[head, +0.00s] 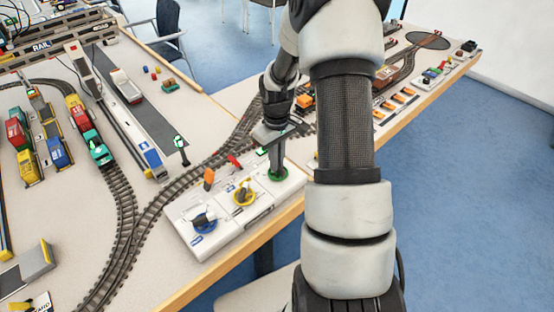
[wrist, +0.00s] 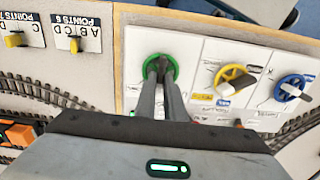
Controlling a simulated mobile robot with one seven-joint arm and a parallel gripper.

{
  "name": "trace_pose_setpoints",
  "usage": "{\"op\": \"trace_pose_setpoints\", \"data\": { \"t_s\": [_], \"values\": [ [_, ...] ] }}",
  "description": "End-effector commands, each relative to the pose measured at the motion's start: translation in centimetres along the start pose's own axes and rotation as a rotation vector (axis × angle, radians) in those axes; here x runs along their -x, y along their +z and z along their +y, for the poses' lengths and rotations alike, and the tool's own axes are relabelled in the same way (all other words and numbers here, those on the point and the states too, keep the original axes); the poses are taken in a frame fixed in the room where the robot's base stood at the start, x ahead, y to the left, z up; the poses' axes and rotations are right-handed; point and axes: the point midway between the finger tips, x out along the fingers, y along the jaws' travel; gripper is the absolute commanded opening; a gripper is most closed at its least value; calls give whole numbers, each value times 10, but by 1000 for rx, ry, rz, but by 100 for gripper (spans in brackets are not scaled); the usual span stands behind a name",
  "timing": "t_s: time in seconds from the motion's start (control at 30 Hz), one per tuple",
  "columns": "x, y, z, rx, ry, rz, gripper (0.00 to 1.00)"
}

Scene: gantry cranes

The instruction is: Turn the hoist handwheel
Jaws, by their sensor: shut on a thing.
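A white control panel (head: 228,228) at the table's front edge carries three handwheels: green (head: 286,175), yellow (head: 244,194) and blue (head: 204,220). In the wrist view they run left to right as green (wrist: 158,57), yellow (wrist: 236,74) and blue (wrist: 291,87). I cannot read which label names the hoist. My gripper (head: 277,168) points down at the green wheel, with its fingertips inside the green ring. In the wrist view the fingers (wrist: 161,74) are close together, shut on the green wheel's middle, which they mostly hide.
An orange lever (head: 208,178) and a red lever (head: 233,160) stand behind the wheels. Model track (head: 150,212) and a green signal lamp (head: 180,145) lie beyond the panel. Small yellow-knobbed points boxes (wrist: 76,32) are left of the green wheel in the wrist view.

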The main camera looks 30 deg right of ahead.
Motion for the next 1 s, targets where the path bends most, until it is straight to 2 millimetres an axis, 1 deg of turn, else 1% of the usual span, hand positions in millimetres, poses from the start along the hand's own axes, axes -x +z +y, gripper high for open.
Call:
{"op": "trace_pose_setpoints", "data": {
  "t_s": [0.2,0.6,0.63,0.7,0.73,1.0],
  "values": [
    [1,-1,0,38,1,2,0],
    [1,-1,0,42,1,3,0],
    [1,-1,0,42,2,3,13],
    [1,-1,0,42,1,3,24],
    [1,-1,0,42,1,3,28],
    [1,0,0,42,1,1,28]
  ]
}}
